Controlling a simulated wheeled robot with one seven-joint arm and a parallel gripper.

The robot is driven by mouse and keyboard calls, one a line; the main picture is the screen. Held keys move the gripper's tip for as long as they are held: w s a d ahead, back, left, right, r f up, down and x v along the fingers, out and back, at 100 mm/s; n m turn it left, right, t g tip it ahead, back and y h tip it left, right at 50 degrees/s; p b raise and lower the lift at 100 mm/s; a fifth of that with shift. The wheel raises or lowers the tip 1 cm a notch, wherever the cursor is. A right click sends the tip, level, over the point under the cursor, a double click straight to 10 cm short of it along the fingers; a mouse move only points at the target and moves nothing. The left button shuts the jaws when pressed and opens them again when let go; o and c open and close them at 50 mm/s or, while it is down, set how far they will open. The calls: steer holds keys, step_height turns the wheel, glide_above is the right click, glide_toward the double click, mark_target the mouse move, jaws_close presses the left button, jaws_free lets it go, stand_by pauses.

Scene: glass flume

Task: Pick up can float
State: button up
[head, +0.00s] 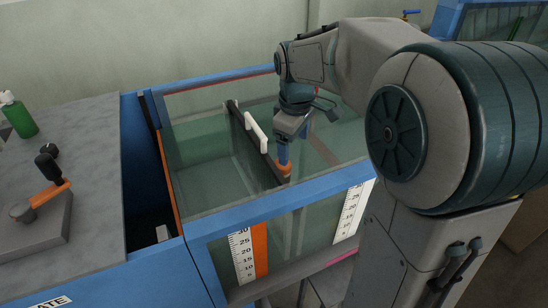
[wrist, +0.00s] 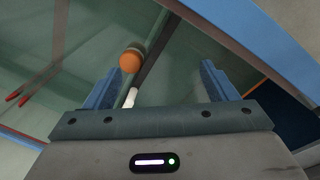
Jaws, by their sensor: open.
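The can float, a small orange rounded piece (head: 284,169), is in the glass flume near the front pane, beside a dark upright divider (head: 262,150). In the wrist view the orange float (wrist: 131,60) lies ahead of the jaws, nearer the left finger than the right. My gripper (head: 294,140) is over the flume, just above the float, and its blue fingers are apart with nothing between them (wrist: 162,82). The near finger partly hides the float's top in the head view. I cannot tell whether any finger touches the float.
The flume has a blue rim (head: 270,205) and glass walls. A white handle (head: 256,131) sits on the divider. A grey bench (head: 70,140) at left bears a green bottle (head: 19,116) and an orange crank (head: 48,193). A red-tipped tool (wrist: 38,85) shows in the wrist view.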

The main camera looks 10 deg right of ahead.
mark_target(282, 168)
steer(key=w+f+n+g+b, duration=0.1)
steer(key=w+f+n, duration=0.3)
steer(key=w, duration=0.3)
steer(key=w+f+n+b, duration=0.1)
steer(key=w+f+n, duration=0.25)
steer(key=w, duration=0.35)
step_height(282, 168, down, 10)
steer(key=shift+w+d+r+p, duration=0.15)
steer(key=shift+r+p, duration=0.05)
steer(key=shift+p, duration=0.2)
steer(key=f, duration=0.2)
steer(key=f+p, duration=0.1)
steer(key=f, duration=0.2)
steer(key=shift+s+d, duration=0.1)
steer(key=shift+s, duration=0.1)
steer(key=c, duration=1.2)
